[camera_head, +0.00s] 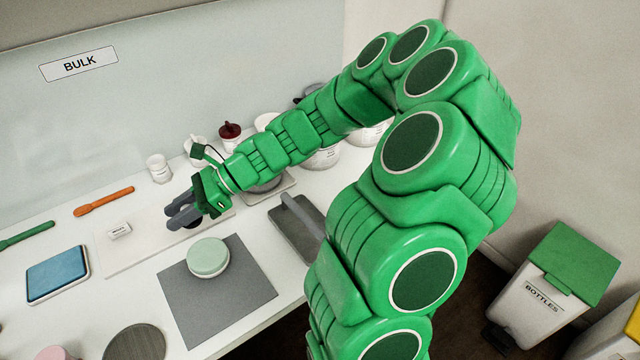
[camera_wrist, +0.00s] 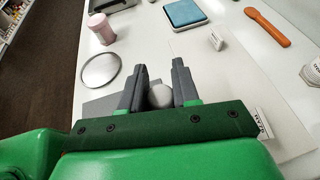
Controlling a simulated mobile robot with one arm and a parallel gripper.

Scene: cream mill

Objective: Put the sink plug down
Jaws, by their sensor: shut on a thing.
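My gripper (camera_head: 182,215) is over the right part of a pale flat board (camera_head: 140,251), behind the grey mat. It also shows in the wrist view (camera_wrist: 160,88), shut on the sink plug (camera_wrist: 160,96). The plug shows there as a rounded grey shape between the two fingers. In the head view the plug is mostly hidden by the fingers, with only a dark bit showing. I cannot tell whether it touches the board.
A pale green round item (camera_head: 208,256) sits on the grey mat (camera_head: 245,302). A small labelled block (camera_head: 119,230) is on the board's left part. A blue-topped square (camera_head: 57,273), an orange tool (camera_head: 104,200) and a white jar (camera_head: 159,169) stand around. The board's middle is clear.

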